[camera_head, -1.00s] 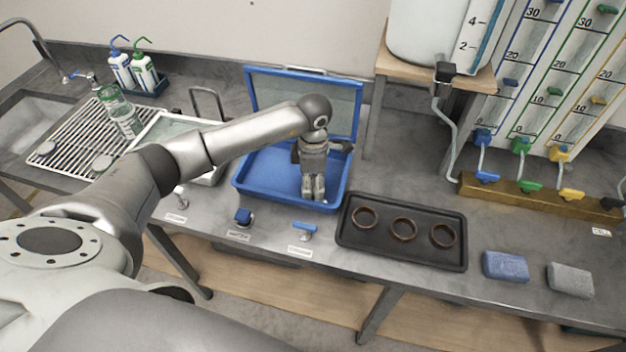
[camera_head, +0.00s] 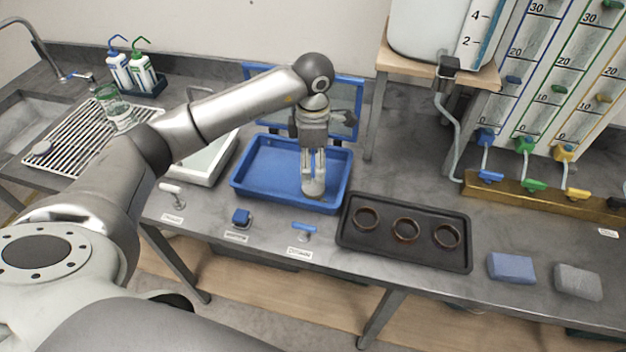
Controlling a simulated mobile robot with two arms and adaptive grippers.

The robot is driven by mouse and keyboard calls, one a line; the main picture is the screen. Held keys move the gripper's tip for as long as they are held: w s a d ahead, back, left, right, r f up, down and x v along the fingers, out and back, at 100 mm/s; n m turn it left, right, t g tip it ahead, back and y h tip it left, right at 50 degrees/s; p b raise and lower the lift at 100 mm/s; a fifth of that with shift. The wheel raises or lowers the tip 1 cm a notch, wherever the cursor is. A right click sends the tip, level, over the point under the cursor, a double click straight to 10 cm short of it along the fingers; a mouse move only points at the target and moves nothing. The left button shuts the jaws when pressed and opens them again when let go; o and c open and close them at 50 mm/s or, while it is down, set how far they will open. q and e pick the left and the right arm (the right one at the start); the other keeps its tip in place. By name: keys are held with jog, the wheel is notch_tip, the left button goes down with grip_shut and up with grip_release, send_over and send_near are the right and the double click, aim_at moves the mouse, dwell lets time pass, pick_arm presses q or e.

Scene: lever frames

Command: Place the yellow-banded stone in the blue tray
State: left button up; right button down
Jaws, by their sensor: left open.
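The blue tray (camera_head: 262,167) sits on the grey bench, near the middle of the view. My left gripper (camera_head: 313,180) points down over the right part of this tray, with its fingers open. A pale, rounded, stone-like thing (camera_head: 313,189) shows at the fingertips, low in the tray. I cannot make out a yellow band on it, nor whether the fingers touch it. My right gripper is not in view.
A blue-framed lid (camera_head: 352,104) stands behind the tray. A black tray with several brown rings (camera_head: 380,249) lies to the right. Small labelled taps (camera_head: 241,217) line the front edge. Wash bottles (camera_head: 142,72) and a drying rack (camera_head: 72,143) are left; two sponges (camera_head: 511,267) lie right.

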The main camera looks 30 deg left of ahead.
pick_arm(q)
notch_tip(320, 180, up, 5)
jog(key=shift+f+b, duration=0.1)
jog(key=shift+b, duration=0.35)
jog(key=shift+f, duration=0.1)
